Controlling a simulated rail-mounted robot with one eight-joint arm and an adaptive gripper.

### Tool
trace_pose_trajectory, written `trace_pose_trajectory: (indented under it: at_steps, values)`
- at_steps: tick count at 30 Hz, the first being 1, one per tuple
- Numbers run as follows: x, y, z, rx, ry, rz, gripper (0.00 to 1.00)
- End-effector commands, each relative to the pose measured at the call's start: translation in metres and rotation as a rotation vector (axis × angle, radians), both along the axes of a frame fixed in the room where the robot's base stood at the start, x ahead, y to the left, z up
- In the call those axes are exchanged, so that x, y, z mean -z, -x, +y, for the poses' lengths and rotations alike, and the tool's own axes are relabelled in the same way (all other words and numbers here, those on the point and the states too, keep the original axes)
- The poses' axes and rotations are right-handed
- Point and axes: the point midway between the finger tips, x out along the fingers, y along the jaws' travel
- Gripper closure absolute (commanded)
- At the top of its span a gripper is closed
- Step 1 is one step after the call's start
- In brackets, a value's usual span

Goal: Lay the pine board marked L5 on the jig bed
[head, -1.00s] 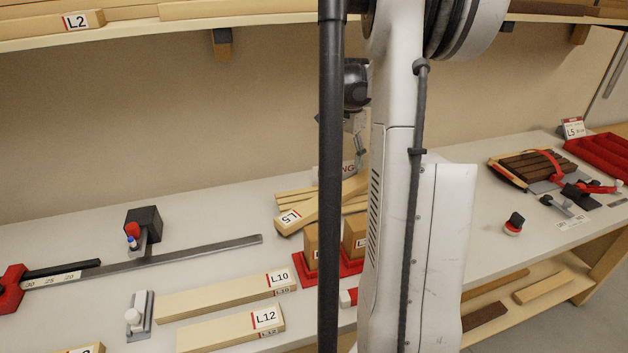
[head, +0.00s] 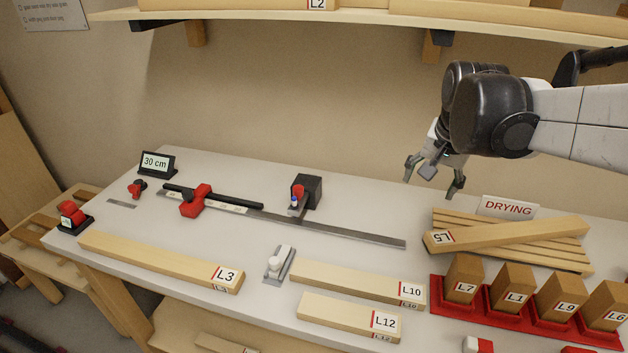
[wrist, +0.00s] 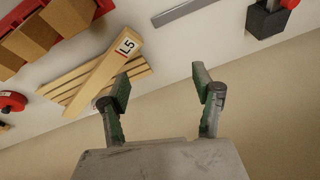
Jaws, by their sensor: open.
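The pine board marked L5 (head: 510,235) lies slantwise on top of several pine slats (head: 490,251) at the right of the bench, by the DRYING sign. In the wrist view the L5 board (wrist: 104,72) lies to the left of my fingers, with its label end nearest them. My gripper (head: 434,188) is open and empty, above the bench's back part, up and left of the board's label end. Its two fingers (wrist: 161,90) show spread in the wrist view. No part is labelled as the jig bed; a long metal bar (head: 345,233) with a black stop block (head: 309,190) lies mid-bench.
Boards L10 (head: 355,284), L12 (head: 345,315) and L3 (head: 160,262) lie along the front. A red rack (head: 440,297) holds upright blocks in front of L5. The DRYING sign (head: 507,207) stands behind L5. A shelf (head: 370,28) runs above.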

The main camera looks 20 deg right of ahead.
Motion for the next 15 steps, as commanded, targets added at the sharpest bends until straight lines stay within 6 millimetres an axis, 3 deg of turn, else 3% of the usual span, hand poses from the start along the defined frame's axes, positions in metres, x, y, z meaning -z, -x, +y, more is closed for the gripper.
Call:
trace_pose_trajectory:
  at_steps: [1, 6, 15]
  values:
    - [-0.001, 0.007, 0.022, -0.065, 0.018, -0.017, 0.38]
    - [0.001, 0.03, 0.08, -0.275, 0.081, -0.077, 0.38]
    - [0.019, 0.076, 0.159, -0.612, 0.19, -0.189, 0.38]
